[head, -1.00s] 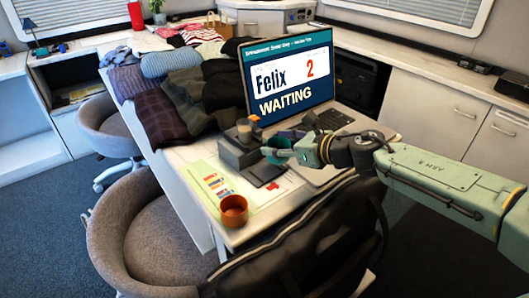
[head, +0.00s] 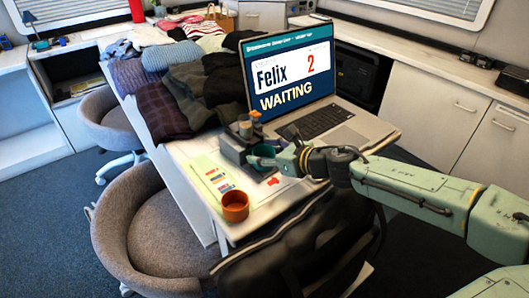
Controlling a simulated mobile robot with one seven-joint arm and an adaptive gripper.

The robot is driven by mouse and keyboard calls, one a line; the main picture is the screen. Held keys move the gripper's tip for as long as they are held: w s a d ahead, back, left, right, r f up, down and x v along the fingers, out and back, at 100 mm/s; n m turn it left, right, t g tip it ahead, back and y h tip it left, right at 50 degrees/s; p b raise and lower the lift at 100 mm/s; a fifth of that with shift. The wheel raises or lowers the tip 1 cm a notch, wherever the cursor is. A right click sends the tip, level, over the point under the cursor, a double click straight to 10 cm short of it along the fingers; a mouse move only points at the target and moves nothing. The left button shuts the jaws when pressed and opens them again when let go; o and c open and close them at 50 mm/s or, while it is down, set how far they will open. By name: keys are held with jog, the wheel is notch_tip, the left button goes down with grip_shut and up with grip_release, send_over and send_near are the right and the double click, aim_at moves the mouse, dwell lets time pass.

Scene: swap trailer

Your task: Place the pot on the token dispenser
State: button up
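The grey token dispenser (head: 233,148) stands on the table just left of the pot, with orange and grey round pieces on top. The pot is close beside the dispenser's right side, over its low dark front part; I cannot tell whether they touch. An orange-brown pot-like cup (head: 235,206) stands apart near the table's front corner.
An open laptop (head: 305,85) showing "Felix 2 WAITING" stands behind the dispenser. A printed sheet (head: 212,172) lies to its left. Folded clothes (head: 165,90) cover the table's far left. A grey chair (head: 150,235) and a dark bag (head: 300,245) are in front.

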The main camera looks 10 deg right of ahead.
jog(key=o, duration=0.4)
jog(key=shift+r, duration=0.2)
jog(key=shift+s+d, duration=0.2)
jog(key=b+v, duration=0.2)
jog(key=v, duration=0.9)
jog(key=shift+s+b, duration=0.15)
jog(key=shift+b, duration=0.15)
jog(key=shift+d+r, duration=0.1)
